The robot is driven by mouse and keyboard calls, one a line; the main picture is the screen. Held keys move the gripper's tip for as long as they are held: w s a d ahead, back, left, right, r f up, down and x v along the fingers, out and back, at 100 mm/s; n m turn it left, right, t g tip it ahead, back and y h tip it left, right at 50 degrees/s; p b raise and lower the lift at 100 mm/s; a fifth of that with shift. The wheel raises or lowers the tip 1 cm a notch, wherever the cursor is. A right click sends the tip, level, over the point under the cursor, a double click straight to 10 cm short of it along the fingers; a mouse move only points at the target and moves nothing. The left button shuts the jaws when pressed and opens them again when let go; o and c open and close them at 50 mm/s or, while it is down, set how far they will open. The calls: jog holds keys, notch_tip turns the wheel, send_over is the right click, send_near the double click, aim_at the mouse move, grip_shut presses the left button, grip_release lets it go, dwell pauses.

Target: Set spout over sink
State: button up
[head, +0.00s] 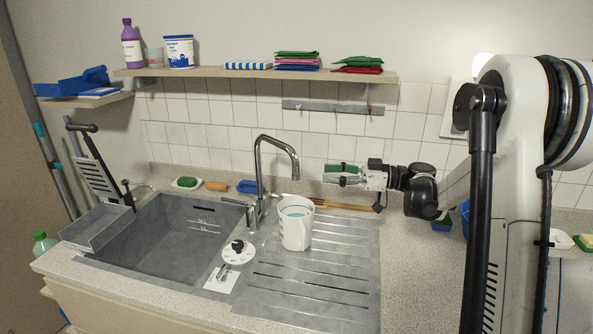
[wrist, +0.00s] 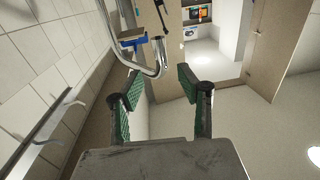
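The chrome faucet spout (head: 276,143) rises from behind the sink (head: 168,241) and arches to the right, its outlet hanging over the ribbed drainboard (head: 330,262) rather than the basin. My gripper (head: 327,173) is to the right of the outlet, pointing left at about its height, with a gap between them. In the wrist view the green-padded fingers of my gripper (wrist: 160,76) are spread apart with nothing between them. The curved spout (wrist: 122,52) appears beyond the fingertips, slightly left of centre.
A white jug (head: 295,224) stands on the drainboard just below the outlet. A shelf (head: 255,73) with bottles and cloths is above. A hook rail (head: 330,107) is on the tiles behind my gripper.

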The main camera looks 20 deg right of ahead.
aim_at(296, 169)
jog(key=p+x, duration=0.1)
jog(key=x, duration=0.9)
jog(key=shift+a, duration=0.1)
grip_shut()
